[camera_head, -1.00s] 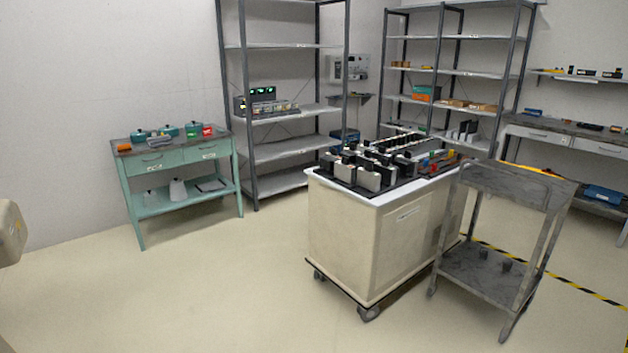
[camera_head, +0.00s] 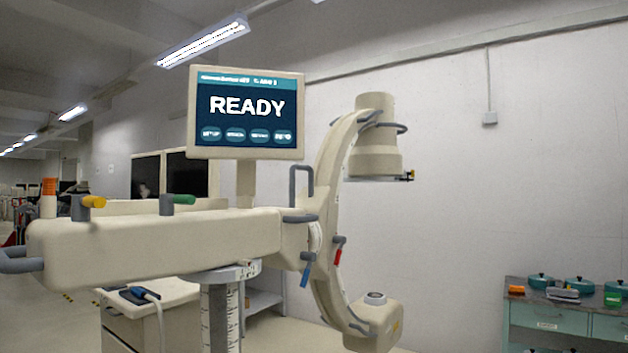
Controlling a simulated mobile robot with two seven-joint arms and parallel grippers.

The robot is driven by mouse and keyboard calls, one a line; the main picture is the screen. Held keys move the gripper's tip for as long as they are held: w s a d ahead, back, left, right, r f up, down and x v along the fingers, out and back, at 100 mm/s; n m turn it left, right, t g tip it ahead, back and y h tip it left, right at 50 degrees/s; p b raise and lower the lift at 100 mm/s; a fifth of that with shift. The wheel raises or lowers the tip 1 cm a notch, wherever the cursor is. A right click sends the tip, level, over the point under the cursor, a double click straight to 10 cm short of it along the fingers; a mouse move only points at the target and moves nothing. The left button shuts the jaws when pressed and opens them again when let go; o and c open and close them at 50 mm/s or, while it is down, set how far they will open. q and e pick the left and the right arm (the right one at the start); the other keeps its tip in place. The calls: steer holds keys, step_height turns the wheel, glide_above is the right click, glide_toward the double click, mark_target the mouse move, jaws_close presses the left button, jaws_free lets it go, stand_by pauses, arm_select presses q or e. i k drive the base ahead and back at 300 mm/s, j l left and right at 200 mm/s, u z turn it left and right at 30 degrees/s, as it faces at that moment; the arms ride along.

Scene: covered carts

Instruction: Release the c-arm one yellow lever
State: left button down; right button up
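The C-arm machine stands in front of me, with a long cream horizontal body (camera_head: 160,248) and a curved arm (camera_head: 325,190) at its right end. A yellow lever (camera_head: 93,202) on a grey post sits on top of the body near its left end. A green lever (camera_head: 183,199) stands on top to the right of it. A blue lever (camera_head: 306,274) and a red lever (camera_head: 337,256) hang near the curved arm. The screen (camera_head: 247,112) above reads READY. Neither of my grippers is in view.
A grey handle (camera_head: 18,262) sticks out at the body's left end. A cream cart (camera_head: 150,322) stands below and behind the body. A green table (camera_head: 560,322) with several pots is at the lower right, by the wall. Floor shows at the far left.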

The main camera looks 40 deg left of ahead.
mark_target(81, 205)
steer(key=i+l+u, duration=0.1)
steer(key=u, duration=0.35)
steer(key=i+l+u, duration=0.15)
steer(key=i+u, duration=0.25)
steer(key=l+u, duration=0.2)
steer(key=u, duration=0.25)
steer(key=i+l+u, duration=0.2)
steer(key=u, duration=0.2)
steer(key=l, duration=0.1)
